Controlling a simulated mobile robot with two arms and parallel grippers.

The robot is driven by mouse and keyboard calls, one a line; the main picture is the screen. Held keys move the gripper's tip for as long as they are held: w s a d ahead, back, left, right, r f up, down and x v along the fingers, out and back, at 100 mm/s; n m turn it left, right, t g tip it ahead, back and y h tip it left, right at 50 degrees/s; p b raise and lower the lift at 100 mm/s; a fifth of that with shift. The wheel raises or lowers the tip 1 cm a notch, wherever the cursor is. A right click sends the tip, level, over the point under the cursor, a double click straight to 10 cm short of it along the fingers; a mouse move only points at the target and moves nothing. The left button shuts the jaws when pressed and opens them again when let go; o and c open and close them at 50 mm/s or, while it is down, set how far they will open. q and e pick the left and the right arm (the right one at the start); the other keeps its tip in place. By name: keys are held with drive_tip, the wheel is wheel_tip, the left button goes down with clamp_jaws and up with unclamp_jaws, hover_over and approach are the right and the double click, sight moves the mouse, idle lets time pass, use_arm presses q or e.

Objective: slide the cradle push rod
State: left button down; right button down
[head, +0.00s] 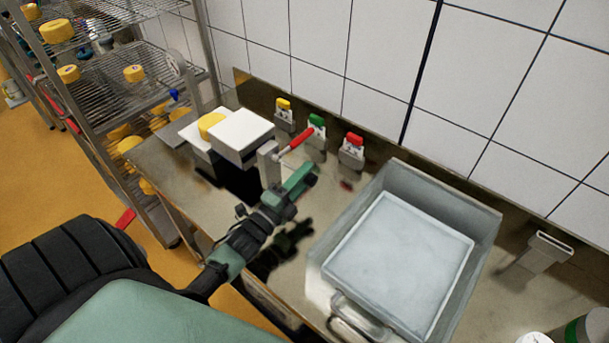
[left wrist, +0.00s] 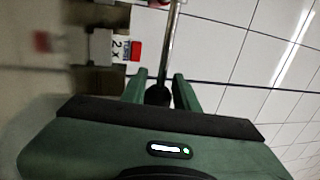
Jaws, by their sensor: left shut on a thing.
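The push rod shows in the left wrist view as a thin metal rod (left wrist: 170,45) with a dark round end between my fingers. My left gripper (head: 305,180) is shut on that end, and its green fingers also show in the left wrist view (left wrist: 160,88). In the head view my gripper hides most of the rod. A grey upright block (head: 268,165) stands just left of my fingers, with a red handle (head: 295,141) slanting up from near it. Behind are white blocks (head: 241,135) with a yellow cheese (head: 211,124), which look like the cradle. My right gripper is not in view.
Yellow (head: 283,105), green (head: 317,121) and red (head: 353,141) tagged holders line the tiled wall behind. A grey basin (head: 486,222) stands to the right on the counter. A wire rack (head: 115,75) with cheeses stands at the left.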

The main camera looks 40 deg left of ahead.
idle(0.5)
use_arm(q)
drive_tip(key=shift+d, duration=0.2)
drive_tip(key=d, duration=0.4)
drive_tip(key=shift+s+d+f, duration=0.15)
drive_tip(key=shift+s+d, duration=0.05)
drive_tip(key=c, duration=1.2)
unclamp_jaws()
drive_tip(key=shift+o, duration=0.5)
drive_tip(key=shift+d, duration=0.2)
drive_tip(key=shift+a, duration=0.1)
